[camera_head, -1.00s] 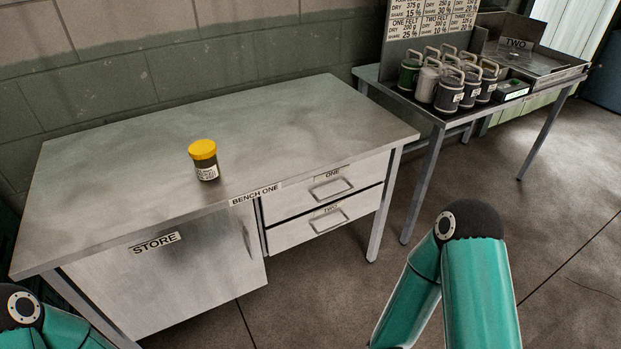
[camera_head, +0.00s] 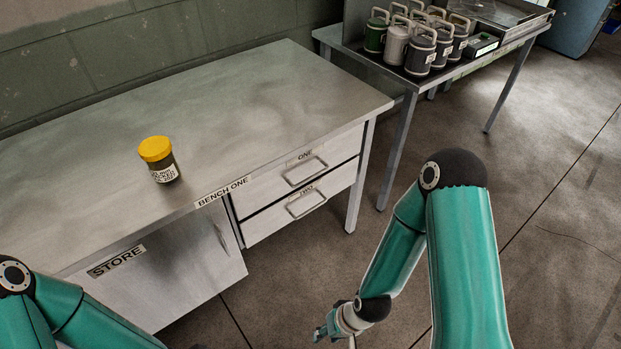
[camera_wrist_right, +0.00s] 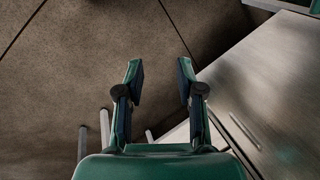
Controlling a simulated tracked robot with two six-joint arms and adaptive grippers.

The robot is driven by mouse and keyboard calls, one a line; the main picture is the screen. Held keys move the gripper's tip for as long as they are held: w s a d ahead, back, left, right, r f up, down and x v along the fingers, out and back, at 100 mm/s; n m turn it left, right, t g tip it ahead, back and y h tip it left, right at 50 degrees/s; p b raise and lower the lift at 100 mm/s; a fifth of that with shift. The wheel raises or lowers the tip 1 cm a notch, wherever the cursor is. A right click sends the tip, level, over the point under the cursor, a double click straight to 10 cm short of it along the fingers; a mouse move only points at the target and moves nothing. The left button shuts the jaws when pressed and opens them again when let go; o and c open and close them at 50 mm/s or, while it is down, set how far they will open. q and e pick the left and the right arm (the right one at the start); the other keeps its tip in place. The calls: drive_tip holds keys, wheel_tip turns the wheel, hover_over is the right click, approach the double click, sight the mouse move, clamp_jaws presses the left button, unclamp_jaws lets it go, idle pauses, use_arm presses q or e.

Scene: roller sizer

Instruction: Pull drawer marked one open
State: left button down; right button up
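The drawer marked ONE (camera_head: 272,186) is the upper of two drawers at the right end of the bench front in the head view. It looks shut, its front level with the drawer below. Its bar handle (camera_head: 306,173) is bare. My right gripper (camera_head: 322,334) is low at the bottom of the head view, in front of the bench and well apart from the handle. In the right wrist view its two fingers (camera_wrist_right: 160,74) are spread with nothing between them. My left arm shows at the lower left; its gripper is out of view.
The drawer marked TWO (camera_head: 289,212) looks shut below. A store cupboard door (camera_head: 185,272) is to the left. A yellow-lidded jar (camera_head: 160,160) stands on the bench top (camera_head: 250,95). A second table (camera_head: 462,66) with several handled canisters stands behind right. Floor before the drawers is clear.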

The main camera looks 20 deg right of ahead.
drive_tip(key=w+d+f+m+t+b, duration=0.2)
drive_tip(key=w+f+m+t+b, duration=0.3)
drive_tip(key=w, duration=0.6)
drive_tip(key=m+t+h+b, duration=0.5)
drive_tip(key=m+t+b, duration=0.7)
drive_tip(key=t+b, duration=0.2)
approach(312, 177)
drive_tip(key=w, duration=0.6)
drive_tip(key=w+r, duration=0.1)
drive_tip(key=w, duration=0.3)
drive_tip(key=shift+d+p, duration=0.3)
drive_tip(key=shift+p, duration=0.05)
clamp_jaws()
